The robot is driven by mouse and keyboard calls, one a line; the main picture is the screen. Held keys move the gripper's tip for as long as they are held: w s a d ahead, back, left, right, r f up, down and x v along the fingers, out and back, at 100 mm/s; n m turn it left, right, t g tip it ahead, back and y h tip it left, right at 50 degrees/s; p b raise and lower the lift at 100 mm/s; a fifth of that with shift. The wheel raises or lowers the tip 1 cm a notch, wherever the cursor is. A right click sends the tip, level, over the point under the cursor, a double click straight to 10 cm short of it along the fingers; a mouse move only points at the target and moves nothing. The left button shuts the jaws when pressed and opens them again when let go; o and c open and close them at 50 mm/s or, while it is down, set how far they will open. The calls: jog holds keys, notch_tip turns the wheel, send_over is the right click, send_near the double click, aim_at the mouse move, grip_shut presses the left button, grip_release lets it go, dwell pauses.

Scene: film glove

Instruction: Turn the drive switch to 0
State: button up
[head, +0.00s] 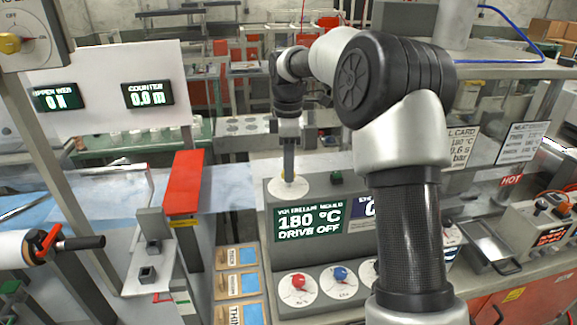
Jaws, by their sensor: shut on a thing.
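The drive switch has a round white dial plate (276,188) on the top left of the grey console. My gripper (289,177) points straight down over the middle of this dial and is shut on the switch's knob, which is mostly hidden by the fingers. The knob's pointer and the dial marks are too small to read. The dark green display (309,224) just below the dial reads 180 °C and DRIVE OFF.
A red knob (298,281) and a blue knob (341,274) sit on white dials on the console's front. A red-topped bar (183,185) stands to the left. Cards with blue patches (249,283) lie left of the console. A HOT sign (511,180) is at right.

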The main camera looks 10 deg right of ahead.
jog(key=shift+r+n, duration=0.1)
jog(key=shift+n, duration=0.6)
jog(key=o, duration=1)
jog(key=shift+o, duration=0.2)
notch_tip(320, 180, up, 17)
jog(key=shift+r, duration=0.15)
